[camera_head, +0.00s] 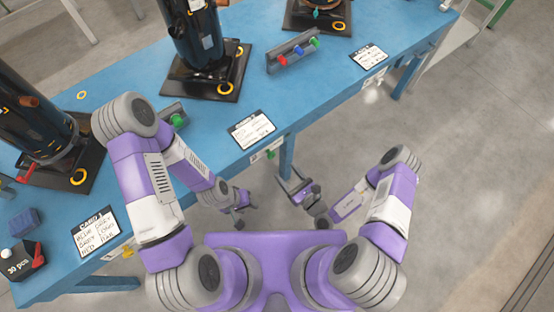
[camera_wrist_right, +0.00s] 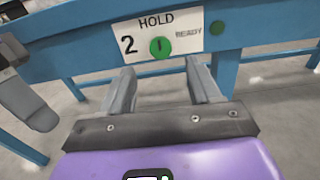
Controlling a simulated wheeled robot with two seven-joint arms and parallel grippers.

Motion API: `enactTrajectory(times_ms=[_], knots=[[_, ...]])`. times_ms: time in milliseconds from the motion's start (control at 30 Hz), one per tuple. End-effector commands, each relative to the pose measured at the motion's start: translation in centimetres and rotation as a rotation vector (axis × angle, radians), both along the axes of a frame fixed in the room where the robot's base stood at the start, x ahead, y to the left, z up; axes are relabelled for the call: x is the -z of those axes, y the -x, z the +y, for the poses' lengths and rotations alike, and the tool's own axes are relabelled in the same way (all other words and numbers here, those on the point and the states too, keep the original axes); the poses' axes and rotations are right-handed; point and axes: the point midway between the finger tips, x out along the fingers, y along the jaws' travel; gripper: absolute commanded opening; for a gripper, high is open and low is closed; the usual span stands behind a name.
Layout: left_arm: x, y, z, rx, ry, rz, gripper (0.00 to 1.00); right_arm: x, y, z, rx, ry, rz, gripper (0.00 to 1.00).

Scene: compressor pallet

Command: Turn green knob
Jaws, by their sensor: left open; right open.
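A round green knob (camera_wrist_right: 160,47) with a short dark upright mark sits on a white plate reading "2 HOLD READY" (camera_wrist_right: 185,30) on the blue table's front edge. In the head view this knob (camera_head: 270,154) is small, below a label card. My right gripper (camera_wrist_right: 160,68) is open and empty. Its two fingers point at the plate, one on each side of the knob's line and just below it; a gap seems to remain. In the head view my right gripper (camera_head: 288,177) is in front of the table edge. My left gripper (camera_head: 238,208) is open and empty, lower and to the left.
The blue table (camera_head: 130,75) carries dark machines (camera_head: 200,50), a block with red, blue and green knobs (camera_head: 297,52), another green knob (camera_head: 178,121) and label cards (camera_head: 250,129). A table leg (camera_head: 286,158) stands behind my right gripper. The floor to the right is clear.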

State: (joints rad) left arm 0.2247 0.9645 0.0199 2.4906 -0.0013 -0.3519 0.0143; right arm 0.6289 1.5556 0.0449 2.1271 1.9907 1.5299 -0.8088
Motion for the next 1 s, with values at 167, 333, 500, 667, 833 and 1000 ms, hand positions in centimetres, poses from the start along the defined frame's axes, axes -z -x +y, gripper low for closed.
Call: enactTrajectory(times_ms=[167, 333, 500, 667, 833, 1000], knots=[[0.8, 0.0, 0.0, 0.0, 0.0, 0.0, 0.43, 0.1, -2.0, 1.4, 0.004, 0.0, -0.006, 0.62], [1.6, 0.0, 0.0, 0.0, 0.0, 0.0, 0.43, 0.1, -4.1, 3.0, 0.003, -0.001, -0.004, 0.62], [2.0, 0.0, 0.0, 0.0, 0.0, 0.0, 0.43, 0.1, -5.6, 4.0, 0.003, 0.0, -0.004, 0.62], [2.1, 0.0, 0.0, 0.0, 0.0, 0.0, 0.43, 0.0, -5.9, 4.3, 0.003, 0.0, -0.002, 0.62], [2.0, 0.0, 0.0, 0.0, 0.0, 0.0, 0.43, -0.1, -5.9, 4.3, 0.003, -0.001, -0.002, 0.62], [2.0, 0.0, 0.0, 0.0, 0.0, 0.0, 0.43, -0.1, -5.9, 4.3, 0.003, -0.001, -0.002, 0.38]])
